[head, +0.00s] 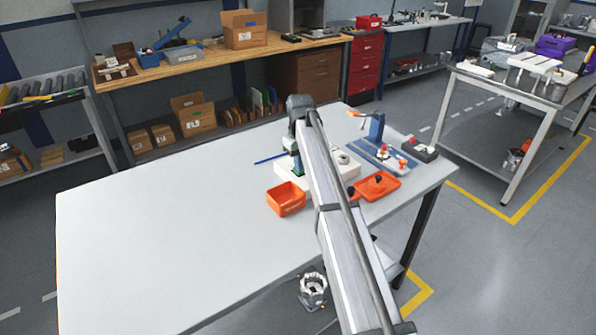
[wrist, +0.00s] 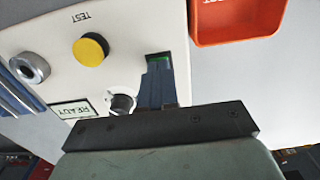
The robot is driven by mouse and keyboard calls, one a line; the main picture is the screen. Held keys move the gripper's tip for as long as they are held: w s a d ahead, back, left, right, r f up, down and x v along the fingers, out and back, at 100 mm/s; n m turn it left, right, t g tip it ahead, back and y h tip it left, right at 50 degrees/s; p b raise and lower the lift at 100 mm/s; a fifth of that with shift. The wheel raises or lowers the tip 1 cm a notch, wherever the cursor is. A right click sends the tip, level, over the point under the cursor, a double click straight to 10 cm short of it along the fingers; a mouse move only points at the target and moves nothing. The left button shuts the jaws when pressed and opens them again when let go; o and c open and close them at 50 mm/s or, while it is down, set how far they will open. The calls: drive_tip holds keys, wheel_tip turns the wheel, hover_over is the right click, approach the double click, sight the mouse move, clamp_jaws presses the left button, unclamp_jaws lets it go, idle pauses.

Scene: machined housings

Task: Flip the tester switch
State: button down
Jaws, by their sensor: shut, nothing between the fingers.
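The white tester box (wrist: 135,45) fills much of the wrist view. It has a yellow button (wrist: 91,49) marked TEST, a small panel reading READY (wrist: 73,110), a round dark knob or switch (wrist: 122,103) and a metal ring socket (wrist: 29,68). My gripper (wrist: 160,72) is shut and empty, its fingers over a dark, green-edged part on the box's right side. Whether they touch it I cannot tell, and the fingers hide most of that part. In the head view my arm covers much of the tester (head: 349,166).
An orange bin (head: 287,199) stands just in front of the tester; it also shows in the wrist view (wrist: 236,22). An orange lid-like tray (head: 377,187) and a blue fixture (head: 375,152) lie to the right. The left of the table (head: 150,230) is clear.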

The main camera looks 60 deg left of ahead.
wheel_tip(320, 180, up, 7)
idle(0.9)
idle(0.4)
